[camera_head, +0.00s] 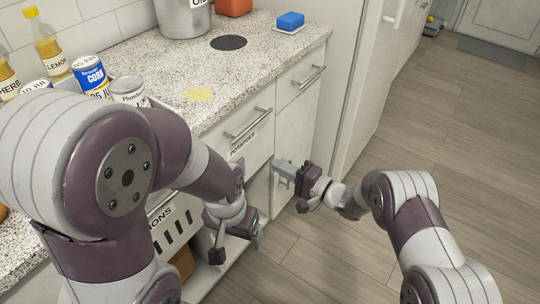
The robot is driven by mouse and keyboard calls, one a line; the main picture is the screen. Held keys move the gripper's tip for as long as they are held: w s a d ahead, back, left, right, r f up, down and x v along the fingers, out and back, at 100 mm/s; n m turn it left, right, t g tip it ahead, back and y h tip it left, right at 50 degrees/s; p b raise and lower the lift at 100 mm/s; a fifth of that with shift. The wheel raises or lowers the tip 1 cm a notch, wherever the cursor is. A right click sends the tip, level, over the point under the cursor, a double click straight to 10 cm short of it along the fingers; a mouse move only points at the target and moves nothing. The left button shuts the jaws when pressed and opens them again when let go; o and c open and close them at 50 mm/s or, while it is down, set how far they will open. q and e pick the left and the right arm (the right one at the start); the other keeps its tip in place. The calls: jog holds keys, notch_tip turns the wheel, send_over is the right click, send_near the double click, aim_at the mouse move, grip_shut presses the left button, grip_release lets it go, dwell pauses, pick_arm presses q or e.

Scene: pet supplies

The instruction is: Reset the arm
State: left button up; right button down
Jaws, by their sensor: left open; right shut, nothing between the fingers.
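My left arm (110,180) fills the left of the head view and bends down in front of the counter. My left gripper (238,238) is low in front of the lower cabinet, beside an open shelf space; its fingers are small and partly hidden, and it looks open with nothing held. My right arm (405,215) comes in from the lower right.
The speckled counter (265,65) holds cans (90,75), bottles (48,45), a grey pot (183,18), a blue sponge (290,21) and a yellow patch (199,94). A labelled crate (175,232) sits below. The wooden floor (450,120) at right is clear.

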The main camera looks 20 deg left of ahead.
pick_arm(q)
jog(key=shift+d+r, duration=0.25)
jog(key=shift+r, duration=0.2)
pick_arm(e)
jog(key=v, duration=0.4)
